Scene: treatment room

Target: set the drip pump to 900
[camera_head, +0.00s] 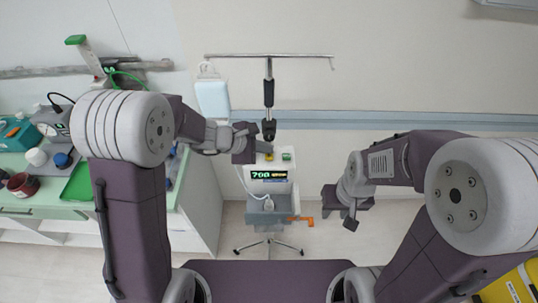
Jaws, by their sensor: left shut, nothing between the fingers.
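The drip pump (282,187) is a pale box on a wheeled pole stand in the middle. Its dark display (269,175) reads 700 in yellow-green digits. A green button (286,156) shows at its top right, and a small yellow button (269,157) shows left of it. My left gripper (268,147) is shut and empty, with its tip at the top of the pump, right by the yellow button. I cannot tell whether it touches. My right gripper (349,212) hangs to the right of the pump, apart from it; its fingers are not clear.
An infusion bag (212,98) hangs from the stand's crossbar (268,56). An orange clamp handle (301,220) sticks out right below the pump. A counter (40,208) with bottles, a green tray (78,182) and devices stands at left. Floor right of the stand is clear.

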